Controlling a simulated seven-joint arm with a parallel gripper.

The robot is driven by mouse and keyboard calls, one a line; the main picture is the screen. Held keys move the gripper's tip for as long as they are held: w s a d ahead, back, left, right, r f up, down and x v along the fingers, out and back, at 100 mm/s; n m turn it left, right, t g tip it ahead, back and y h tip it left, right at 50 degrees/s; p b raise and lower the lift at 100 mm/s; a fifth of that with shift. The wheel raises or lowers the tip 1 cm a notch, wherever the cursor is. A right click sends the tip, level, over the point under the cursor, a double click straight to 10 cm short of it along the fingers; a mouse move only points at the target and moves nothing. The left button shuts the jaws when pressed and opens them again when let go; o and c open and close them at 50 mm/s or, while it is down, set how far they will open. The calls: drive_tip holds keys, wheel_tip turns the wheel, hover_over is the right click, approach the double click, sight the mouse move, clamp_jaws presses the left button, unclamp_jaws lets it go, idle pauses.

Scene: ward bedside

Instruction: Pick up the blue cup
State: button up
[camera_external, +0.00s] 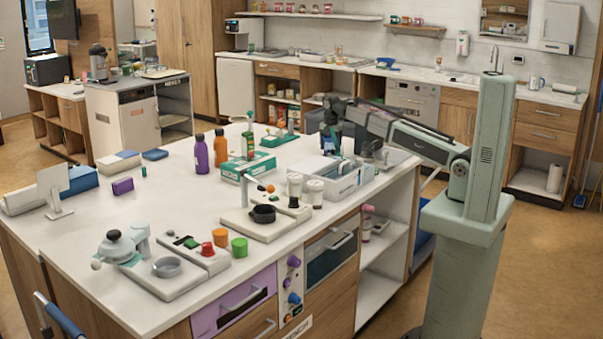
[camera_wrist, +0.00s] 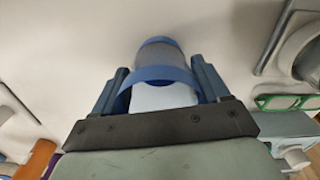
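In the wrist view, a blue cup (camera_wrist: 158,74) with a bright blue rim band and a paler, greyish body lies between the two fingers of my gripper (camera_wrist: 158,66). The fingers stand wide apart, one on each side of it. The right finger is very close to the cup; a narrow gap seems to show at the left finger. Whether either touches is not clear. In the external view, my gripper (camera_external: 333,128) is low over the far right part of the white worktop. I cannot make out the cup there; the gripper and nearby objects crowd that spot.
A white divided tray (camera_external: 338,184) and a dark bin (camera_external: 352,135) stand close to my gripper. A green and white box (camera_external: 245,168), an orange bottle (camera_external: 221,147) and a purple bottle (camera_external: 201,154) stand to the left. The worktop's (camera_external: 110,218) left middle has free room.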

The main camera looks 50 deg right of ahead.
drive_tip(key=c, duration=0.6)
drive_tip(key=shift+o, duration=0.2)
drive_tip(key=shift+r, duration=0.1)
